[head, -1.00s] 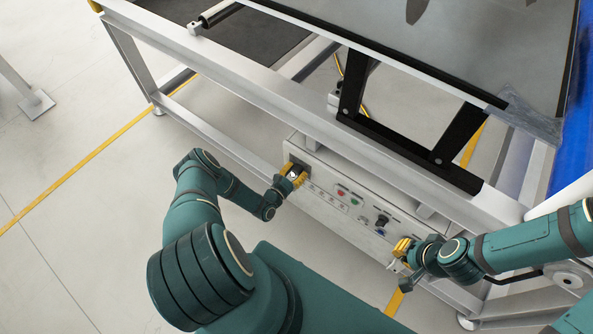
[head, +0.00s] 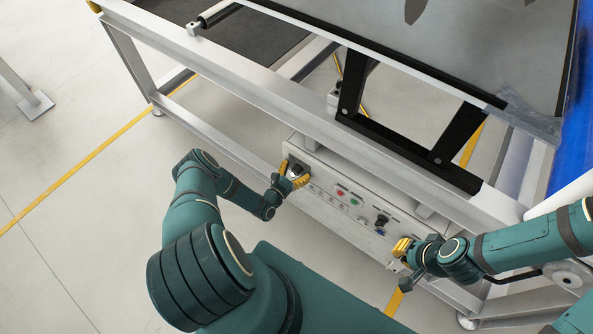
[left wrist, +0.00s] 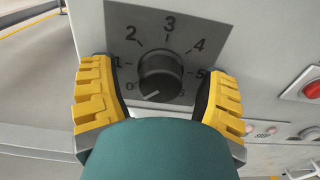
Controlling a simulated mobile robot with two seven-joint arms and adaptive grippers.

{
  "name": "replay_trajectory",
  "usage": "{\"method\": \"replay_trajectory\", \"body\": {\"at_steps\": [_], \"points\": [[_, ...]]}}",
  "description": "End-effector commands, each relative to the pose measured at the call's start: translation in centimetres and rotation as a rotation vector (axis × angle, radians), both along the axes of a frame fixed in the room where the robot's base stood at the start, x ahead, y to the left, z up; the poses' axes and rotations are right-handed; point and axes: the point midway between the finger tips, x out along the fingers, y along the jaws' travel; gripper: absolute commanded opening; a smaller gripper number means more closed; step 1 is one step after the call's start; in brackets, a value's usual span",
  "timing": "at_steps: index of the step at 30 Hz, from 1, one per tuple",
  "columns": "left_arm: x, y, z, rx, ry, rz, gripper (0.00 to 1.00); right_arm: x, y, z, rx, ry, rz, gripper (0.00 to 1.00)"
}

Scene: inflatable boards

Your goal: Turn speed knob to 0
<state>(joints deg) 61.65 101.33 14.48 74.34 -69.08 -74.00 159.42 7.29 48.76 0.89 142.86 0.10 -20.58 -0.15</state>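The speed knob (left wrist: 160,75) is a black round dial on a dark plate with numbers around it, seen in the left wrist view. Its white pointer line points to the lower left, close to the 0 mark. In the head view the knob (head: 296,170) is at the left end of the control panel. My left gripper (head: 292,174) is open, with one yellow finger on each side of the knob and visible gaps between. My right gripper (head: 403,247) is by the right part of the panel, and its finger opening is unclear.
The white control panel (head: 325,205) carries red and green buttons and another black knob (head: 381,221). The panel sits under the grey metal frame (head: 250,90) of a large table. Open floor lies to the left.

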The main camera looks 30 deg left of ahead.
Motion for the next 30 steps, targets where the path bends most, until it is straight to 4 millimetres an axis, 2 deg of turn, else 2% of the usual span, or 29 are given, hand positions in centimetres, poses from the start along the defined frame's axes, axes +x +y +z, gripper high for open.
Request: {"method": "replay_trajectory", "body": {"at_steps": [6,10,24,30], "points": [[-0.2,0.0,-0.1,0.0,0.003,0.0,0.75,0.0,0.0,0.0,0.0,0.0,0.0,0.0],[-1.2,0.1,-0.2,-0.002,0.005,-0.001,0.75,0.0,0.0,0.0,0.0,0.0,0.0,0.0],[-9.8,0.8,-0.1,-0.001,0.004,0.001,0.75,0.0,0.0,0.0,0.0,0.0,0.0,0.0],[-11.7,0.9,-0.1,0.0,0.002,0.0,0.75,0.0,0.0,0.0,0.0,0.0,0.0,0.0]]}}
